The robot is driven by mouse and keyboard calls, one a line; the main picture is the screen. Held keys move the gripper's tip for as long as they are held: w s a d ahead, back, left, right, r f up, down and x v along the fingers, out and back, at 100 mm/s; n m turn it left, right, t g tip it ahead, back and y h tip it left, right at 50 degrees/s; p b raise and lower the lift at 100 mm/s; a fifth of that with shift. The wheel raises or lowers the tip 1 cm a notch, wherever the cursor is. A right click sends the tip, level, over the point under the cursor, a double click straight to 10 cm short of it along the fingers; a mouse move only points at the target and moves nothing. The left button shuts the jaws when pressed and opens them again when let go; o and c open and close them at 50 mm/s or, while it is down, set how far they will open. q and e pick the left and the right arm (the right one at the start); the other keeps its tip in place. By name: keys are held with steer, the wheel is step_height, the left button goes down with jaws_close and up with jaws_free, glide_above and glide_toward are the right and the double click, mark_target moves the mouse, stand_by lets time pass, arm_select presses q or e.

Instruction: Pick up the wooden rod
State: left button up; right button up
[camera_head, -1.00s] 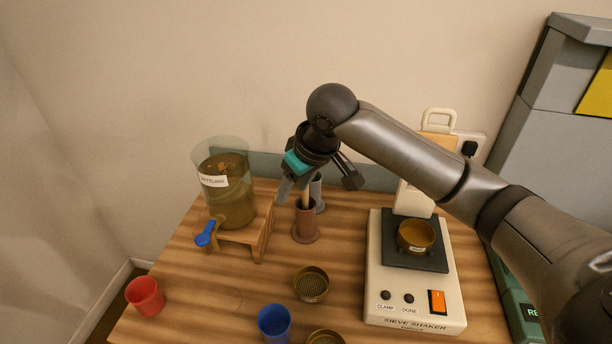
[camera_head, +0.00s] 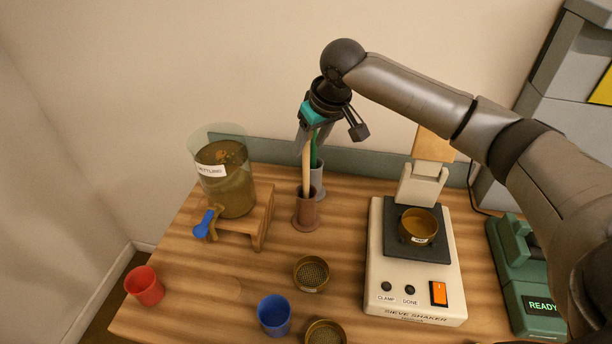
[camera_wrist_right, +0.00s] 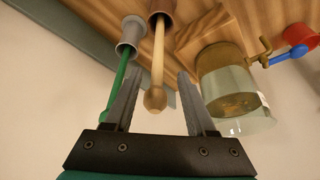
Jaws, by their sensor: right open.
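The wooden rod (camera_head: 307,165) is pale and stands nearly upright in a brown holder (camera_head: 306,213) at the back of the table. Its rounded knob end (camera_wrist_right: 155,98) shows in the right wrist view. My right gripper (camera_head: 311,142) is at the rod's upper end, well above the holder. In the right wrist view, its two grey fingers (camera_wrist_right: 156,84) are apart, with the knob between them and a gap on both sides. In the head view the gripper hides the rod's top. My left gripper is not in view.
A green rod (camera_head: 315,150) stands in a grey holder (camera_head: 318,182) close behind the wooden rod. A settling jar (camera_head: 226,190) on a wooden stand is at left, a sieve shaker (camera_head: 415,290) at right. Sieves (camera_head: 311,273) and blue (camera_head: 274,315) and red (camera_head: 145,286) cups are in front.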

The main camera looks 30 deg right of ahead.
mark_target(308, 151)
steer(key=shift+x, duration=2.9)
steer(key=shift+d, duration=0.2)
steer(key=shift+c, duration=0.3)
jaws_close()
